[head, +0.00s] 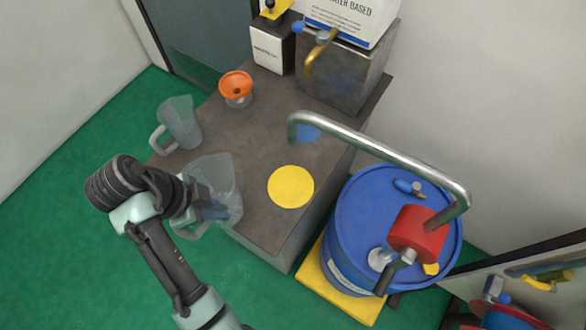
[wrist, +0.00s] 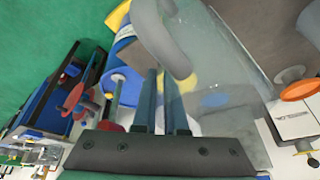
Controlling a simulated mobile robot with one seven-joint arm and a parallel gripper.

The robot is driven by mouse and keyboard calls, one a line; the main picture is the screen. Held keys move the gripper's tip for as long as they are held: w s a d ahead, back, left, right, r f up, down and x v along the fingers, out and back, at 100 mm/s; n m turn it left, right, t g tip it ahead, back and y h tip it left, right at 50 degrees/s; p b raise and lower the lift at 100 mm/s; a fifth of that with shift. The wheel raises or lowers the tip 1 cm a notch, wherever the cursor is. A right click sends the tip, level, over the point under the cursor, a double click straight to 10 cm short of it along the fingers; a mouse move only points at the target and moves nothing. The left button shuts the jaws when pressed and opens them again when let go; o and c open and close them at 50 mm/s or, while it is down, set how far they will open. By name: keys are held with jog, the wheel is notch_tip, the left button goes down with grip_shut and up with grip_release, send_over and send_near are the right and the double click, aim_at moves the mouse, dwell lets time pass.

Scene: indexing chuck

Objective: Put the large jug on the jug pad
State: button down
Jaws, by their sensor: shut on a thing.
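The large clear jug (head: 226,178) is at the left front edge of the bench in the head view. My gripper (head: 207,207) is shut on its handle, and partly hides the jug. In the wrist view the grey handle (wrist: 163,38) rises at the fingertips of my gripper (wrist: 163,78), with the clear jug wall (wrist: 225,75) to the right. I cannot tell whether the jug's base touches the bench. A round yellow pad (head: 291,187) lies flat and bare on the bench, right of the jug. A smaller blue pad (head: 308,133) lies behind it, under the pipe's spout.
A smaller clear jug (head: 180,122) and an orange funnel (head: 236,86) stand on the bench behind the large jug. A bent metal pipe (head: 385,150) reaches from a blue drum (head: 350,225) over the bench's right side. Bare bench lies between jug and yellow pad.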

jog(key=w+d+p, duration=0.2)
jog(key=w+d, duration=0.1)
jog(key=d, duration=0.5)
jog(key=w+d+f+p, duration=0.1)
jog(key=w+d+p, duration=0.1)
jog(key=d, duration=0.5)
jog(key=shift+w+d+f+p, duration=0.25)
jog(key=shift+w+d+p, duration=0.15)
jog(key=shift+p, duration=0.4)
jog(key=c, duration=1.4)
grip_release()
jog(key=shift+f, duration=0.15)
jog(key=o, duration=0.4)
jog(key=shift+o, duration=0.2)
